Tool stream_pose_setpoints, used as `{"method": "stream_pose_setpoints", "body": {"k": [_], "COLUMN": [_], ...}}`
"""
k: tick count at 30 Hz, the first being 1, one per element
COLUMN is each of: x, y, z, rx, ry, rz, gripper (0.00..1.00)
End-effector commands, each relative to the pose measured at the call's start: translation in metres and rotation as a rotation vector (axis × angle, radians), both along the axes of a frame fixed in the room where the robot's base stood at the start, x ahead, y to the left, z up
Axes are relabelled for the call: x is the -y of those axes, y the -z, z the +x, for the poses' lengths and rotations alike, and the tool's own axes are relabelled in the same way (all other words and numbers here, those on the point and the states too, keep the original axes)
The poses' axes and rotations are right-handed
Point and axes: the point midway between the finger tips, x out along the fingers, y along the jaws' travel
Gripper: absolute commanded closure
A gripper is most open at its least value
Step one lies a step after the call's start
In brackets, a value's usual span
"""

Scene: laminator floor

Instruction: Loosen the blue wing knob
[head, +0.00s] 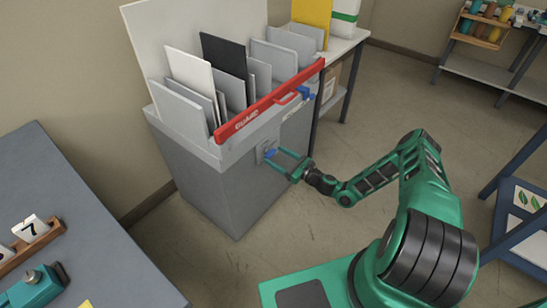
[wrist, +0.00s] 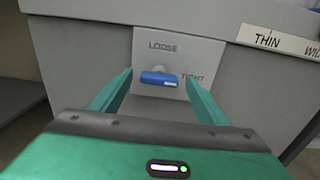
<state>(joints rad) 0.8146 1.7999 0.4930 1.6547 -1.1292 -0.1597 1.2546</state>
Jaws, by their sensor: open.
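The blue wing knob (wrist: 158,79) sits on a light plate (wrist: 205,53) on the front of the grey cabinet (head: 225,185). The plate reads LOOSE above the knob and a partly covered word, seemingly TIGHT, to its right. In the head view the knob (head: 270,153) is small, just beyond my fingertips. My gripper (head: 284,160) is open. In the wrist view its two green fingers (wrist: 160,85) stand left and right of the knob, apart from it.
A red bar (head: 265,104) with a handle runs along the cabinet's top front edge, with a blue part (head: 307,92) near its right end. Upright panels (head: 224,55) stand in the cabinet. A grey table (head: 70,215) is at left.

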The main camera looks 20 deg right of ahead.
Motion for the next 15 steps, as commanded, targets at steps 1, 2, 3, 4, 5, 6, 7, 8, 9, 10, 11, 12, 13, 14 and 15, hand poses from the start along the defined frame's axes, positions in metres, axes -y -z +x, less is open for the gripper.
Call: {"method": "stream_pose_setpoints", "body": {"k": [1,2,3,4,5,6,7,8,9,10,11,12,13,14,15], "x": [-0.0036,-0.0049,-0.0061,-0.0068,-0.0073,-0.0079,-0.0082,-0.0084,-0.0085,-0.0085,-0.0085,-0.0085,-0.0085,-0.0085,-0.0086], "y": [0.0000,0.0001,0.0002,0.0002,0.0003,0.0003,0.0003,0.0003,0.0003,0.0003,0.0003,0.0003,0.0002,0.0002,0.0002], "z": [0.0038,0.0056,0.0076,0.0087,0.0096,0.0104,0.0108,0.0109,0.0111,0.0111,0.0111,0.0110,0.0110,0.0110,0.0110], "rx": [0.000,0.000,0.000,-0.001,-0.001,-0.001,-0.001,-0.001,-0.001,-0.001,-0.001,-0.001,-0.001,-0.001,-0.001], "ry": [-0.001,-0.001,-0.001,-0.001,-0.001,-0.001,-0.001,-0.001,-0.001,-0.001,-0.001,-0.001,-0.001,-0.001,-0.001], "rz": [0.000,0.000,0.000,-0.001,-0.001,-0.001,-0.001,-0.001,-0.001,-0.001,-0.001,-0.001,-0.001,-0.001,-0.001], "gripper": [0.31,0.31,0.31,0.31,0.31,0.31,0.31,0.31,0.31,0.31,0.31,0.31,0.31,0.31,0.38]}}
